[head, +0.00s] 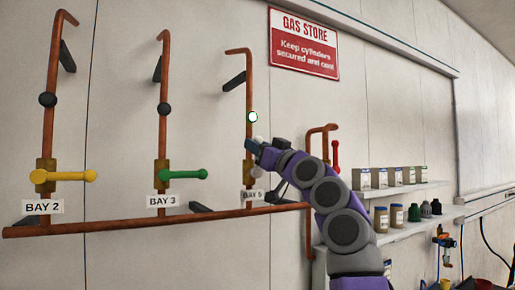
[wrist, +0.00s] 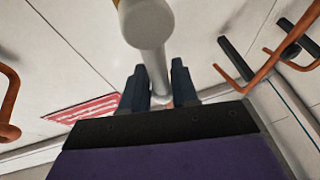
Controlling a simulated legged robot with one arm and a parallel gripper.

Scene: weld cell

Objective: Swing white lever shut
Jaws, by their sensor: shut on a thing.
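In the head view only small white parts (head: 257,171) show around my gripper (head: 262,153), so I cannot tell the lever's exact angle there. In the wrist view the lever's bar runs down between the two dark fingers of my gripper (wrist: 158,88), which are shut on it. The lever's rounded white end is nearest that camera. Part of the valve body is hidden behind my gripper.
A yellow lever (head: 62,176) at BAY 2 and a green lever (head: 183,174) at BAY 3 lie crosswise to their pipes. A red lever (head: 335,154) stands upright on the right. Shelves (head: 405,230) with boxes and jars are beside my arm.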

